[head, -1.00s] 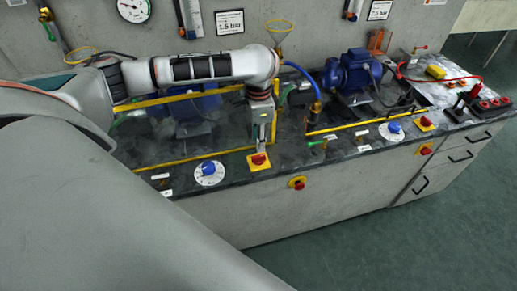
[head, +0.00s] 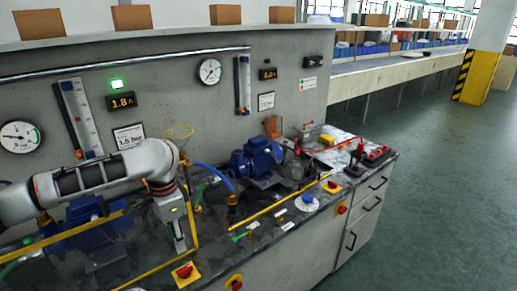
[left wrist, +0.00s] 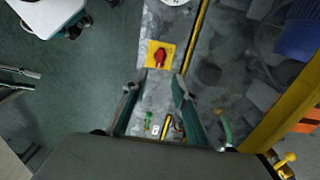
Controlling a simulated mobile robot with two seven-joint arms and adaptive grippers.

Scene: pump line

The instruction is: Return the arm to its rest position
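My left arm comes in from the left in the head view. Its gripper (head: 181,246) points down over the bench, just behind a red rotary switch on a yellow plate (head: 185,271). In the left wrist view the two fingers of the left gripper (left wrist: 155,84) are spread apart with nothing held between them. The red switch (left wrist: 160,55) shows there beyond the fingertips, clear of them. My right gripper is in neither view.
Under and beside the arm are a blue pump (head: 95,225) and yellow rails (head: 155,268). A second blue pump (head: 257,158) stands farther right. The panel behind carries gauges (head: 210,71) and flowmeter tubes (head: 80,115). Open floor (head: 440,180) lies to the right.

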